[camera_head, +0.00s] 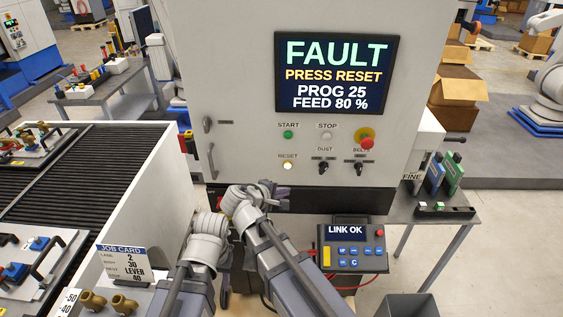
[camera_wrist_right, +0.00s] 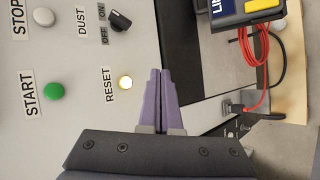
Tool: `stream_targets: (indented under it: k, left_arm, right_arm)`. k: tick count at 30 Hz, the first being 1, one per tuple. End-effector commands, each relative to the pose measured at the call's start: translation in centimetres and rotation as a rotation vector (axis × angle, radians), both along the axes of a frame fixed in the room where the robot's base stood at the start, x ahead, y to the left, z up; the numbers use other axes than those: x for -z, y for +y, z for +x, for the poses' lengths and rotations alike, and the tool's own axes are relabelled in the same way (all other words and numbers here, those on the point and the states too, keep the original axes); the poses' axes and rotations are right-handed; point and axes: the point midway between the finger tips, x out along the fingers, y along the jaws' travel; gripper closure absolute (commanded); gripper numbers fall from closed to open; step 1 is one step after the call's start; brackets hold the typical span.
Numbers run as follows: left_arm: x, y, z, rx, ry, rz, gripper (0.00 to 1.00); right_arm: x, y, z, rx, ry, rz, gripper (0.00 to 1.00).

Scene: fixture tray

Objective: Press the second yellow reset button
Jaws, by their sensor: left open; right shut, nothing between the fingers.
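The RESET button (camera_head: 287,166) is a small, lit, pale yellow button on the machine's front panel, under the START button. It also shows in the right wrist view (camera_wrist_right: 126,82), beside the fingers. My right gripper (camera_head: 282,191) is in front of the panel, just below the RESET button. In the right wrist view its purple fingers (camera_wrist_right: 160,73) are shut with nothing between them, and appear beside the button, not over it. My left gripper (camera_head: 222,204) is further left and open, its fingers mostly hidden. A screen (camera_head: 336,72) reads FAULT, PRESS RESET.
The green START button (camera_head: 288,135), STOP button (camera_head: 327,136), DUST knob (camera_head: 323,167) and red emergency button (camera_head: 366,143) are close by. A pendant (camera_head: 354,250) with a yellow key stands below right. A white-walled conveyor (camera_head: 140,190) borders the left side.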

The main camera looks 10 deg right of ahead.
Motion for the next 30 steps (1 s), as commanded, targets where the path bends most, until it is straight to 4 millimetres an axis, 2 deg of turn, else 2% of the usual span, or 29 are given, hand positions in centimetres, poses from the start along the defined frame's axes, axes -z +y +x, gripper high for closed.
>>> stream_targets:
  k: [11, 17, 23, 30]
  left_arm:
    - [0.0, 0.0, 0.0, 0.000, 0.000, 0.000, 0.54]
    - [0.0, 0.0, 0.0, 0.000, 0.000, 0.000, 0.54]
    - [0.0, 0.0, 0.0, 0.000, 0.000, 0.000, 0.54]
    - [0.0, 0.0, 0.0, 0.000, 0.000, 0.000, 0.54]
  right_arm:
    - [0.0, 0.0, 0.1, -0.001, -0.001, -0.002, 1.00]
    - [0.0, -0.2, 0.8, 0.000, -0.001, -0.001, 1.00]
    - [0.0, -0.6, 2.5, 0.001, 0.000, 0.000, 1.00]
    - [0.0, -1.5, 5.7, 0.001, 0.000, 0.000, 1.00]
